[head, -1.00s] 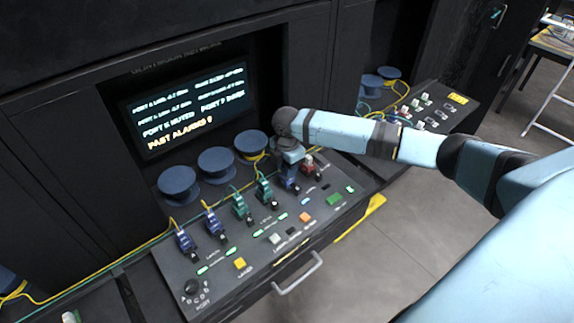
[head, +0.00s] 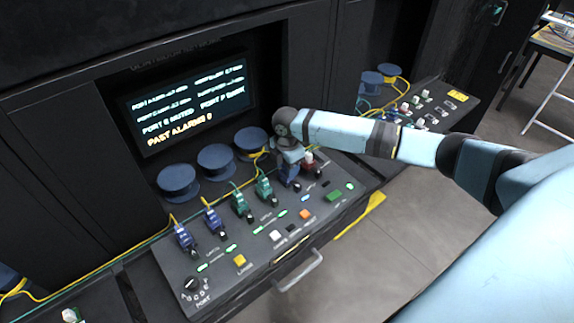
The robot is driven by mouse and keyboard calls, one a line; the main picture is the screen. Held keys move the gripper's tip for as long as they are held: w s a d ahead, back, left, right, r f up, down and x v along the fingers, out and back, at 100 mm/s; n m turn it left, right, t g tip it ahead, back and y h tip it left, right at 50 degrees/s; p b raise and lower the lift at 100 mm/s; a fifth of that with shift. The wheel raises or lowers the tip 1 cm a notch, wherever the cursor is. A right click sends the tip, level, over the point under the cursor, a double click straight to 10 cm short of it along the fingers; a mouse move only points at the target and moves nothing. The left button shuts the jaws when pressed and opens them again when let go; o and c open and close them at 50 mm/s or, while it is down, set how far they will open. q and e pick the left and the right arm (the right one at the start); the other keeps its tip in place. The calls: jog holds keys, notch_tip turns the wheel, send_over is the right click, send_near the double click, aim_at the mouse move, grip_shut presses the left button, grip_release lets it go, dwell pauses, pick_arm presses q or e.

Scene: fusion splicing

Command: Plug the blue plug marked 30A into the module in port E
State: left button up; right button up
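The module is a dark sloped panel (head: 252,278) with a row of plugs along its upper part. Two blue plugs (head: 184,238) (head: 213,223) stand at the left, then two green plugs (head: 241,206) (head: 264,190). Another blue plug (head: 289,176) stands right of the greens, and a red plug (head: 309,163) is at the right end. My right gripper (head: 287,160) points down at the blue plug right of the greens; its fingertips are hard to make out against it. The 30A mark and port letters on the plugs are too small to read. My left gripper is out of view.
A lit screen (head: 190,104) stands behind the panel. Blue spools (head: 216,160) with yellow fibre sit along its back edge. Buttons, a knob (head: 192,285) and a front handle (head: 300,272) are nearby. A second panel (head: 440,108) is at the right.

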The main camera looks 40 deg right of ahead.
jog(key=shift+o, duration=0.9)
notch_tip(320, 180, up, 14)
jog(key=b, duration=0.2)
jog(key=shift+f, duration=0.1)
